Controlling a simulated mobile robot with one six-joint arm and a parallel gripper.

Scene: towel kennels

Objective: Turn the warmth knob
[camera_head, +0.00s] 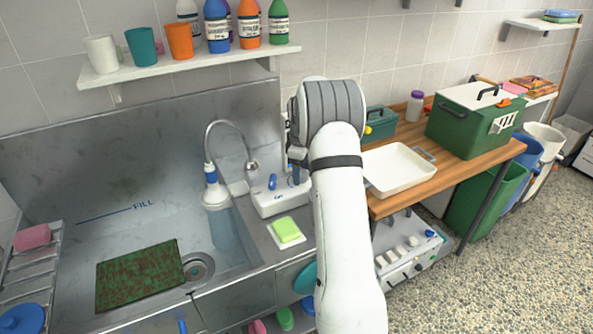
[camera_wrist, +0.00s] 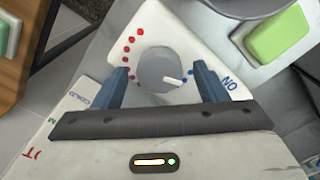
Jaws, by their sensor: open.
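The warmth knob (camera_wrist: 160,69) is a round grey dial in the wrist view, on a white plate (camera_wrist: 195,45). Its white pointer faces right and slightly down, towards small blue dots. Red dots run along the knob's left and upper left. My gripper (camera_wrist: 161,74) is open, with one blue finger on each side of the knob. I cannot tell whether either finger touches it. In the head view, the white tap unit (camera_head: 277,200) with blue parts stands at the sink's right edge, and my arm hides most of the gripper there.
A green sponge on a white dish (camera_head: 287,231) lies just in front of the tap unit. The curved faucet (camera_head: 212,140) stands to its left by the sink. A white tray (camera_head: 398,169) and a green box (camera_head: 472,118) rest on the wooden table at right.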

